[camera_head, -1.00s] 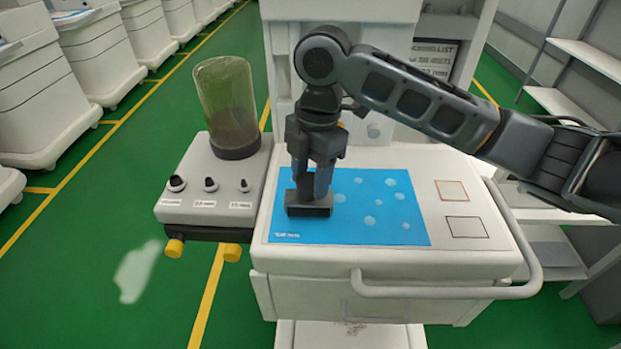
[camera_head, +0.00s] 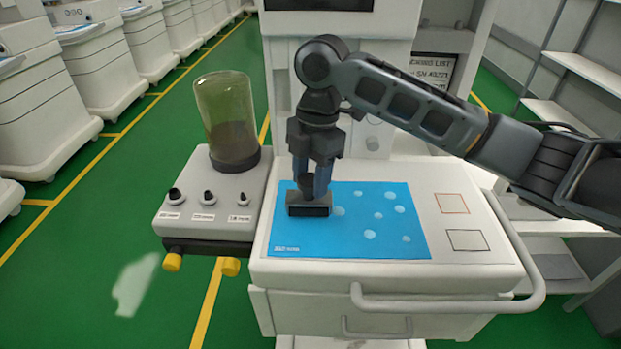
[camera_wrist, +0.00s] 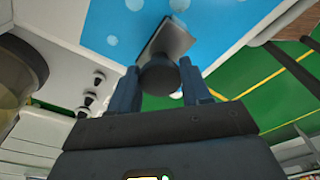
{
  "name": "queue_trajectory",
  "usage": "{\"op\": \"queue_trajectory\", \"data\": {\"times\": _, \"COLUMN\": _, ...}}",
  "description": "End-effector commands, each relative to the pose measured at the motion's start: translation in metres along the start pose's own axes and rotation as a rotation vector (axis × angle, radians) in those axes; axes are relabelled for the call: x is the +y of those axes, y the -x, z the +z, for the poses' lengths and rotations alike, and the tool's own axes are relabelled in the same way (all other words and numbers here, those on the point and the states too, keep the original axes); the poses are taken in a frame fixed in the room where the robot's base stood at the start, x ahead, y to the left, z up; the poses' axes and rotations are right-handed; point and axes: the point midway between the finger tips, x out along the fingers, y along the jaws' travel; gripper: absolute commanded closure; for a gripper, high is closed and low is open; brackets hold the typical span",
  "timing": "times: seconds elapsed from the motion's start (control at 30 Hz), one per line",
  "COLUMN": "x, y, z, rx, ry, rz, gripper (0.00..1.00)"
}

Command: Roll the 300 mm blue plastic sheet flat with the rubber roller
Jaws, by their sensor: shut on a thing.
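The blue plastic sheet (camera_head: 350,243) lies on the white cart top, with several pale round bubbles on its middle and right part. My gripper (camera_head: 312,190) points down over the sheet's left part and is shut on the rubber roller (camera_head: 308,209), a dark block-like tool with a round grip. The roller appears to rest on the sheet, left of the bubbles; its contact edge is hidden. In the wrist view the roller (camera_wrist: 172,38) shows beyond my two fingers (camera_wrist: 160,85), over the blue sheet (camera_wrist: 215,20), with a few bubbles at the top.
Left of the sheet stands a side unit (camera_head: 190,215) with several black knobs and a tall greenish transparent cylinder (camera_head: 228,115). Two outlined squares (camera_head: 451,203) mark the cart top at right. A handle rail (camera_head: 450,297) runs along the front right. Shelves (camera_head: 590,75) stand at far right.

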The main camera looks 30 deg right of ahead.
Motion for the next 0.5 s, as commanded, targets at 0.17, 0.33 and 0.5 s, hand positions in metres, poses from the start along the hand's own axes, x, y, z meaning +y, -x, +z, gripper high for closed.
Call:
{"op": "queue_trajectory", "data": {"times": 0.17, "x": 0.005, "y": 0.001, "z": 0.005, "rx": -0.001, "ry": -0.001, "rz": 0.0, "gripper": 0.81}}
{"op": "queue_trajectory", "data": {"times": 0.33, "x": 0.012, "y": 0.002, "z": 0.011, "rx": -0.001, "ry": 0.0, "rz": 0.001, "gripper": 0.81}}
{"op": "queue_trajectory", "data": {"times": 0.5, "x": 0.015, "y": 0.003, "z": 0.014, "rx": 0.0, "ry": 0.0, "rz": 0.001, "gripper": 0.81}}
